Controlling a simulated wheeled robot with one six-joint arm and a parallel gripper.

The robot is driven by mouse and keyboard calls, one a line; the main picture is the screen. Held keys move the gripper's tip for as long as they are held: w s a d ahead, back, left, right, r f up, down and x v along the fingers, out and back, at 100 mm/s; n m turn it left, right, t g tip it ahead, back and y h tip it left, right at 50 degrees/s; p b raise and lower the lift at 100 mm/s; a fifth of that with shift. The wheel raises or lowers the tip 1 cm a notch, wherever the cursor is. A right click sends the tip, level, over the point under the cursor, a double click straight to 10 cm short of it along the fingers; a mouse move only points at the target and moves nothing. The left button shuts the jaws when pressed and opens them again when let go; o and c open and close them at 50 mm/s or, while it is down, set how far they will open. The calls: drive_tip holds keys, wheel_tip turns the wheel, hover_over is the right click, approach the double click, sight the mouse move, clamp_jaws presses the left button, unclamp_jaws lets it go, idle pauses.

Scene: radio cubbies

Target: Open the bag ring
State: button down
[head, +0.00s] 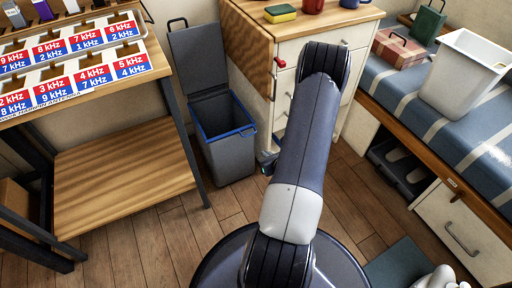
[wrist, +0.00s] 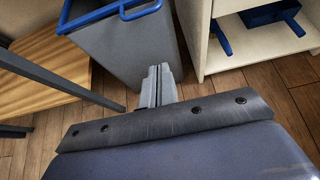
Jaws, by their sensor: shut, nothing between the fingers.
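The bag ring is a blue frame (head: 228,135) lying flat around the mouth of a grey bin (head: 230,160). In the wrist view the blue ring (wrist: 105,20) crosses the top, with a small raised loop on its near edge, above the bin's grey wall (wrist: 130,50). The bin's grey lid (head: 197,58) stands up at the back. My gripper (head: 266,160) is low, just right of the bin, mostly hidden behind my arm in the head view. In the wrist view my gripper (wrist: 158,72) is shut and empty, below the ring and close to the bin wall; contact is unclear.
A wooden shelf rack (head: 125,185) stands left of the bin. A white drawer cabinet (head: 290,55) with a red knob stands behind right. A bench with a blue cushion (head: 395,95) bearing a white tub (head: 465,75) runs along the right. Some wooden floor (head: 130,250) is clear at the front left.

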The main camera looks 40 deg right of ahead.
drive_tip(key=b+x, duration=0.3)
drive_tip(key=x, duration=0.7)
drive_tip(key=shift+w+a+r+b, duration=0.1)
drive_tip(key=shift+r+b, duration=0.05)
drive_tip(key=shift+r, duration=0.9)
drive_tip(key=shift+w+r+b, duration=0.1)
drive_tip(key=shift+r+b, duration=0.05)
drive_tip(key=shift+r, duration=0.9)
drive_tip(key=shift+r, duration=0.1)
